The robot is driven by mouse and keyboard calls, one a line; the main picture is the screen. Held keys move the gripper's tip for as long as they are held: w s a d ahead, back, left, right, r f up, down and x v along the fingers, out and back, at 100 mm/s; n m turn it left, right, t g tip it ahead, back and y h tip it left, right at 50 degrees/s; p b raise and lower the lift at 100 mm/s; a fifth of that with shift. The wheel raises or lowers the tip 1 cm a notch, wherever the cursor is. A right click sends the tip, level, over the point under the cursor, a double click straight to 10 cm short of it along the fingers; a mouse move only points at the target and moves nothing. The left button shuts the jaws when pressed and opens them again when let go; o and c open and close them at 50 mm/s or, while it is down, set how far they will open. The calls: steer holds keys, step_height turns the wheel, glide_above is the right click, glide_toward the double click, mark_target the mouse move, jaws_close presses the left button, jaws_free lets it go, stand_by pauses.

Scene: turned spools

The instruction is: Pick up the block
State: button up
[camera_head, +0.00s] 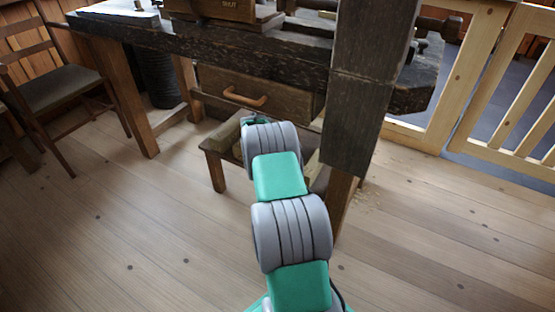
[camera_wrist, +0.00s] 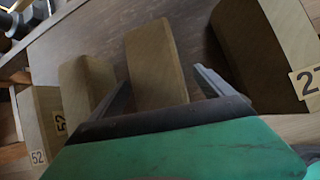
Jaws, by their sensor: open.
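Several wooden blocks show in the wrist view. A plain brown block (camera_wrist: 155,62) lies between the two fingers of my gripper (camera_wrist: 163,77), which are spread apart. I cannot tell whether either finger touches it. Another block (camera_wrist: 88,75) is just left of the left finger, and one with a "52" label (camera_wrist: 38,115) is at the far left. A larger block with a "27" label (camera_wrist: 262,50) is right of the right finger.
A dark workbench (camera_head: 290,60) with a drawer (camera_head: 260,92) stands ahead, above a low wooden stool (camera_head: 217,172). A thick dark post (camera_head: 365,90) is close right of my arm. A chair (camera_head: 60,90) is at left, a wooden gate (camera_head: 510,100) at right. The front floor is clear.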

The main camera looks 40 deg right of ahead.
steer(key=shift+r, duration=0.1)
steer(key=c, duration=1.8)
